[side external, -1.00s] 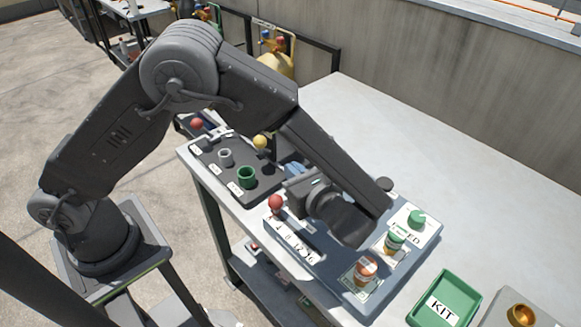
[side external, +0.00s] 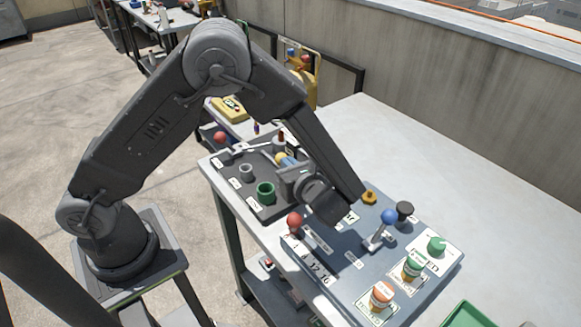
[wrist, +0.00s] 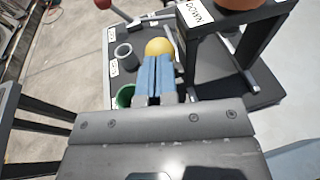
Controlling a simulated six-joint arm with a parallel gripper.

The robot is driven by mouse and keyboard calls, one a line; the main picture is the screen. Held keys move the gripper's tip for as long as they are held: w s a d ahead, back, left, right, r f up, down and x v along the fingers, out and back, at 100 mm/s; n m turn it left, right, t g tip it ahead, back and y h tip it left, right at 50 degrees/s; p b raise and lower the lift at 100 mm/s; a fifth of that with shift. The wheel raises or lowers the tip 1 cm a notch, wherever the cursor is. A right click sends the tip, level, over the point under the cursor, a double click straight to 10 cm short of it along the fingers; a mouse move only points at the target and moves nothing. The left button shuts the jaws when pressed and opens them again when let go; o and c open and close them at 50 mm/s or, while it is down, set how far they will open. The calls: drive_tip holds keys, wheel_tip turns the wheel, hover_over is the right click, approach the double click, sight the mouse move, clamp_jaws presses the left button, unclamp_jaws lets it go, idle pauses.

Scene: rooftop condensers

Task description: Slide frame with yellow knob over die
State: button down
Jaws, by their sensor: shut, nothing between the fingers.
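The yellow knob (side external: 281,158) is a ball at the back of the dark board (side external: 252,205); it also shows in the wrist view (wrist: 159,46). The frame below it is mostly hidden by my fingers. My gripper (wrist: 156,75) has its blue fingers shut together, with nothing between them. Their tips are right at the near side of the knob; whether they touch it I cannot tell. On the same board stand a grey ring (side external: 246,173) and a green ring (side external: 265,192), left of my fingers. Which part is the die I cannot tell.
A dark frame labelled DOWN (wrist: 196,14) stands close right of my fingers. The table behind is clear.

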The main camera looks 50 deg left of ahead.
drive_tip(key=a, duration=1.1)
drive_tip(key=shift+a, duration=0.1)
drive_tip(key=v, duration=1.4)
drive_tip(key=shift+d, duration=0.3)
drive_tip(key=shift+r, duration=0.1)
